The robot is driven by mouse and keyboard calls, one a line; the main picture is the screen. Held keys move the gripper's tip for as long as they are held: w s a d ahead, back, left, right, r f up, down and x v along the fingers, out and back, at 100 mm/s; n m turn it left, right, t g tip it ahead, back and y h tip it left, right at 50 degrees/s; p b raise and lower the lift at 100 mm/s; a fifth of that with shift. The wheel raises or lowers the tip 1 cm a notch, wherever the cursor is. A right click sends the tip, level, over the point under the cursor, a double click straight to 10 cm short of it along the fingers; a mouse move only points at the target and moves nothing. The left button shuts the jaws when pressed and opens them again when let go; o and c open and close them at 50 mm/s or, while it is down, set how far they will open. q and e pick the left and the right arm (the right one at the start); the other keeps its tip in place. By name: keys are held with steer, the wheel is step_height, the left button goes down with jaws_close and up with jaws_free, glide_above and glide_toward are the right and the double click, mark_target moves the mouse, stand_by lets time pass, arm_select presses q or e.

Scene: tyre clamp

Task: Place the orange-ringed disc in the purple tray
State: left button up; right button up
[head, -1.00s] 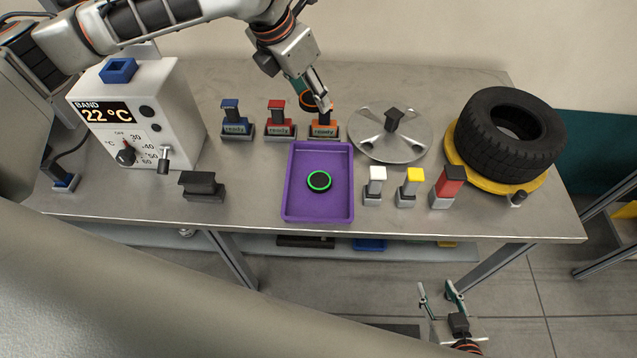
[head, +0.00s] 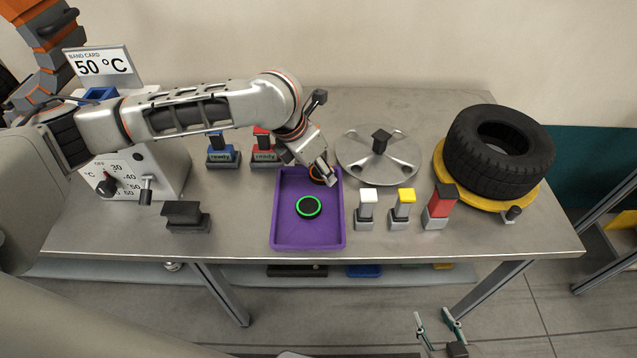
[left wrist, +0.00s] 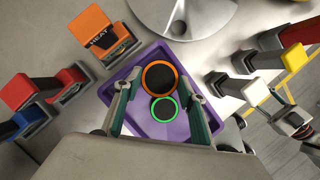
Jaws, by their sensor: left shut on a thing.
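The orange-ringed black disc (left wrist: 160,77) is between the fingers of my left gripper (left wrist: 157,92) in the left wrist view. In the head view my left gripper (head: 326,172) is shut on the disc (head: 318,176) at the back right end of the purple tray (head: 309,242). I cannot tell whether the disc touches the tray. A green-ringed disc (head: 309,207) lies in the tray; it also shows in the left wrist view (left wrist: 164,109). My right gripper (head: 438,324) is open and empty, low in front of the table.
Red (head: 264,150) and blue (head: 221,152) blocks stand left behind the tray. White (head: 367,207), yellow (head: 402,208) and red-and-black (head: 439,207) blocks stand right of it. A round metal plate (head: 378,160), a tyre (head: 500,150) and a dark block (head: 186,216) are also on the table.

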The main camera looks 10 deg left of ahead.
mark_target(314, 176)
arm_select(q)
steer(key=shift+f+b, duration=0.35)
steer(key=shift+f, duration=2.05)
steer(key=shift+f, duration=0.1)
steer(key=o, duration=0.8)
steer(key=shift+r, duration=0.35)
steer(key=p+v, duration=0.2)
steer(key=v, duration=0.9)
steer(key=shift+s+r, duration=0.15)
steer(key=shift+r, duration=0.1)
